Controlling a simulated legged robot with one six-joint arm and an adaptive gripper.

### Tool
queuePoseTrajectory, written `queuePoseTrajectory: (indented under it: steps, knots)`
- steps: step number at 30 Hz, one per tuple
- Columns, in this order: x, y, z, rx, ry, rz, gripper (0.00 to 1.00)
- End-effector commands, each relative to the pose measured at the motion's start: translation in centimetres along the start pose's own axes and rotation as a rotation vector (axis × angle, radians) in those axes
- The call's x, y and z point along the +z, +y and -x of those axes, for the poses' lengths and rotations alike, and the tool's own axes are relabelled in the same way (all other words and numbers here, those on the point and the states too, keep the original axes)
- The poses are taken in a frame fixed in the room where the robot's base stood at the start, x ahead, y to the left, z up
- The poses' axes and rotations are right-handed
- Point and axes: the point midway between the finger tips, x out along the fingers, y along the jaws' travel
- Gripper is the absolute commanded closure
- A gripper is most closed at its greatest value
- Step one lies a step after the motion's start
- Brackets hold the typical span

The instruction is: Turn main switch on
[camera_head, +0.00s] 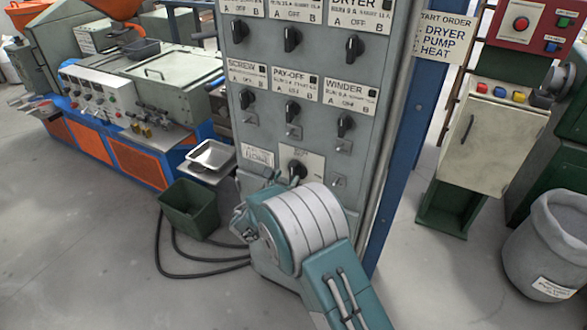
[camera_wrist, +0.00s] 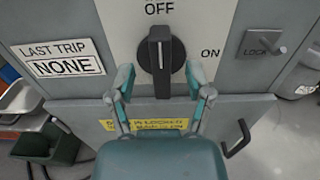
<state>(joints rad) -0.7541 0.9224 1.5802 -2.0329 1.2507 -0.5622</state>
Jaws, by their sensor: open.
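The main switch (camera_wrist: 160,55) is a black rotary knob on a pale plate with OFF above it and ON to its right. In the wrist view the knob stands upright, its ridge toward OFF. My gripper (camera_wrist: 160,82) is open, with one teal finger on each side of the knob's lower part. I cannot tell whether either finger touches it. In the head view the switch (camera_head: 297,170) is low on the grey cabinet (camera_head: 372,150), and my arm hides most of my gripper (camera_head: 272,182).
A LAST TRIP NONE label (camera_wrist: 62,59) is left of the switch and a LOCK lever (camera_wrist: 262,43) is right. A handle (camera_wrist: 237,140) sticks out below right. Several other knobs fill the cabinet above. A green bin (camera_head: 190,210) and cables lie on the floor at left.

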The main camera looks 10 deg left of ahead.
Motion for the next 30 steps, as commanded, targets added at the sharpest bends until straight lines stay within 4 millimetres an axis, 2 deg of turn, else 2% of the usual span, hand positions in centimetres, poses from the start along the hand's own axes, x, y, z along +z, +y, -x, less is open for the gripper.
queuePoseTrajectory:
  steps: [3,9,19,20,21,24,30]
  knots:
    - [0.0,-0.1,-2.2,-0.002,-0.001,0.000,0.34]
    - [0.0,0.0,-4.5,-0.001,0.000,0.000,0.34]
    - [0.1,0.0,-4.9,0.000,-0.001,0.000,0.34]
    - [0.1,0.0,-4.9,0.000,-0.001,0.000,0.43]
    - [0.1,0.0,-4.9,0.000,0.000,0.000,0.61]
    - [0.0,0.0,-4.9,0.000,0.000,0.000,1.00]
    - [0.1,0.1,-5.0,0.000,-0.001,-0.001,1.00]
